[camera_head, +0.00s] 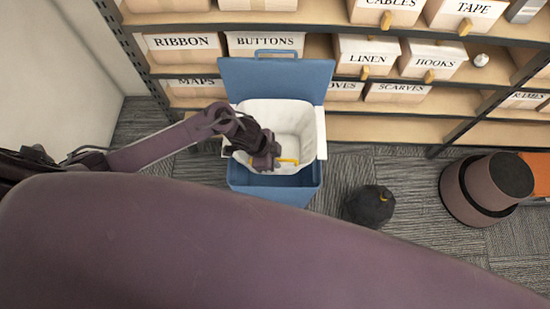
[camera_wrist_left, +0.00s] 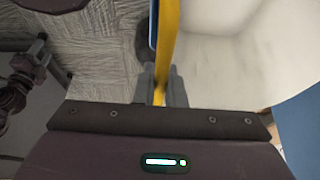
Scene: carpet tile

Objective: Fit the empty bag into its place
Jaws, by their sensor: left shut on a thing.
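A blue bin (camera_head: 275,187) stands on the carpet with its blue lid (camera_head: 300,78) up at the back. A white empty bag (camera_head: 290,118) hangs open at the bin's mouth, with a white edge lying over the right side. The bin's blue inside shows at the front. How deep the bag sits is hard to tell. My left gripper (camera_head: 272,162) is at the bag's front edge, shut on its yellow strap (camera_head: 289,161). In the left wrist view the yellow strap (camera_wrist_left: 168,45) runs up from between the fingers, with the white bag (camera_wrist_left: 235,60) to the right.
A dark tied bag (camera_head: 369,206) sits on the floor right of the bin. A round purple-brown stool-like thing (camera_head: 470,190) stands farther right. Shelves with labelled boxes (camera_head: 265,42) line the back, close behind the lid. Carpet is clear between bin and dark bag.

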